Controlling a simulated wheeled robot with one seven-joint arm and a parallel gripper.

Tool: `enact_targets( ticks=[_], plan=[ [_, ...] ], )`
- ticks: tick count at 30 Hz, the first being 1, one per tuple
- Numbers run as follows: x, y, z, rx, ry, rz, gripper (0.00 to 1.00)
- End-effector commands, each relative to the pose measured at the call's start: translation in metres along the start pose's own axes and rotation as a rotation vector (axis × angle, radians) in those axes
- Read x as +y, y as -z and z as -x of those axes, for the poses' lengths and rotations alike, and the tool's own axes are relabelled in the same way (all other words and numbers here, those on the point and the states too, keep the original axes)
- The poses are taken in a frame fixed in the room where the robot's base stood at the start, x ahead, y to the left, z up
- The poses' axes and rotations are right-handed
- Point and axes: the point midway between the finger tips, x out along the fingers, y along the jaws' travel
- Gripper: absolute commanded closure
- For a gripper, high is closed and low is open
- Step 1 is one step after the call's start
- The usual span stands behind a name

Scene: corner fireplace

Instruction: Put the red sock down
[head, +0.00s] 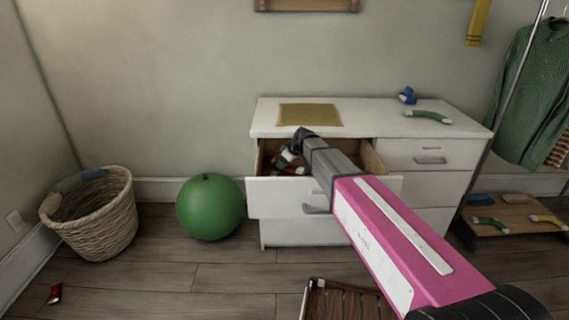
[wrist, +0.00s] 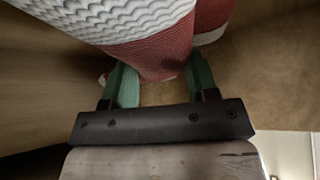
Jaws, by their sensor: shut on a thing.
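The red sock (wrist: 157,58) is between the green fingers of my gripper (wrist: 162,80) in the wrist view, with a red knit part and a white ribbed part. My gripper is shut on it. In the head view my gripper (head: 292,153) is inside the open top left drawer (head: 276,198) of the white dresser (head: 392,118). Small red, white and green pieces show around the fingers there, partly hidden by my arm. I cannot tell whether the sock touches the drawer floor.
A wicker basket (head: 101,222) and a green ball (head: 210,207) stand left of the dresser. A mat (head: 309,114), a blue item (head: 407,96) and a green sock (head: 428,117) lie on the dresser top. A slatted wooden item (head: 345,300) is on the floor in front.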

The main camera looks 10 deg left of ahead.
Motion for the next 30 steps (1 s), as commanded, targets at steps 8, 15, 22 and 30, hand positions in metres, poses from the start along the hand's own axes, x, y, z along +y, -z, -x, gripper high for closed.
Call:
enact_targets(
  ticks=[8, 15, 22, 30],
  plan=[
    [0.0, -0.003, -0.005, 0.0, 0.0, 0.0, 0.72],
    [0.0, -0.003, -0.005, 0.0, 0.0, 0.0, 0.19],
    [0.0, -0.002, -0.002, 0.0, 0.0, 0.0, 0.19],
    [-0.001, -0.001, 0.039, 0.001, -0.001, 0.0, 0.19]
  ],
)
